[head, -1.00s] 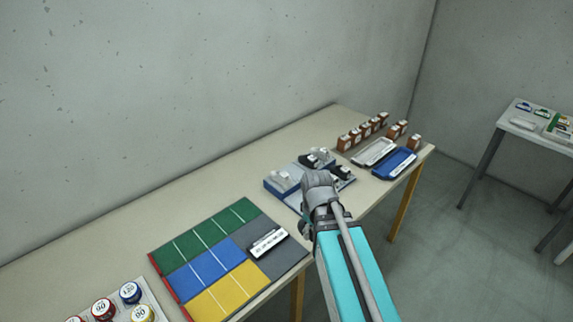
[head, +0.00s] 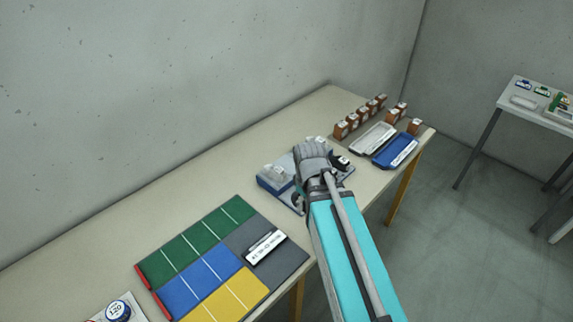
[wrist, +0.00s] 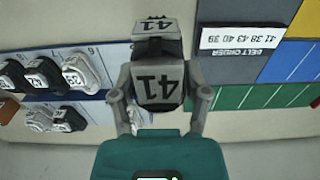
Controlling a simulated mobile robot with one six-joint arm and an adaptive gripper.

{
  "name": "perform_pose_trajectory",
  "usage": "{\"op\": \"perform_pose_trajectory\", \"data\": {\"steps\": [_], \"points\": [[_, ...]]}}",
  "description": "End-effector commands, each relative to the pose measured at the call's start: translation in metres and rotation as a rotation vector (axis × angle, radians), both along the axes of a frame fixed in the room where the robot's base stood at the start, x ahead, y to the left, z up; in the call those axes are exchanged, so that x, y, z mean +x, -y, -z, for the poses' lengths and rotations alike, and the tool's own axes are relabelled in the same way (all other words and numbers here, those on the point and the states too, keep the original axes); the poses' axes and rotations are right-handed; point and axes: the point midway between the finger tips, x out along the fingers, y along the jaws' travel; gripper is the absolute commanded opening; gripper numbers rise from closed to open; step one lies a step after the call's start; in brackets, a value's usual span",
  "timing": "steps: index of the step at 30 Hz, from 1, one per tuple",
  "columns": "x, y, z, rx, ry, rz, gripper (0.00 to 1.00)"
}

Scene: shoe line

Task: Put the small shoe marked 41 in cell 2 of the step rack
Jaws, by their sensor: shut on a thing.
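My gripper (wrist: 160,105) is shut on the grey shoe marked 41 (wrist: 158,82); its label faces the wrist camera, between the two fingers. In the head view my gripper (head: 313,165) is over the step rack (head: 268,184) and hides much of it; the held shoe cannot be made out there. In the wrist view the rack (wrist: 90,97), pale with a blue step, lies at left, behind the held shoe. Several black and grey labelled shoes (wrist: 80,72) stand on it. Part of the rack between them and the held shoe looks empty. I cannot tell which cell is number 2.
A board of green, blue and yellow fields (head: 200,265) lies at left with a belt order sign (head: 265,247), reading 41 38 43 40 39 in the wrist view. A white tray (head: 373,139), a blue tray (head: 396,151) and brown blocks (head: 360,117) stand beyond the rack.

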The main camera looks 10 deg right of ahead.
Motion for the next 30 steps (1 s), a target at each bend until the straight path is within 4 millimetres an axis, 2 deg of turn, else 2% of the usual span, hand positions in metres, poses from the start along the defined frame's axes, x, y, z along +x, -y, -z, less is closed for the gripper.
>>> {"op": "perform_pose_trajectory", "data": {"steps": [7,11,17,24,27,30], "points": [[0.001,-0.007,0.0,0.0,0.0,-0.013,0.12],[0.009,-0.006,-0.004,0.0,0.0,-0.015,0.12],[0.049,0.007,-0.02,0.0,0.0,-0.012,0.12],[0.112,0.036,-0.044,0.0,0.0,-0.006,0.12],[0.13,0.046,-0.051,0.0,0.0,-0.006,0.12],[0.14,0.052,-0.054,0.0,0.0,-0.005,0.12]]}}
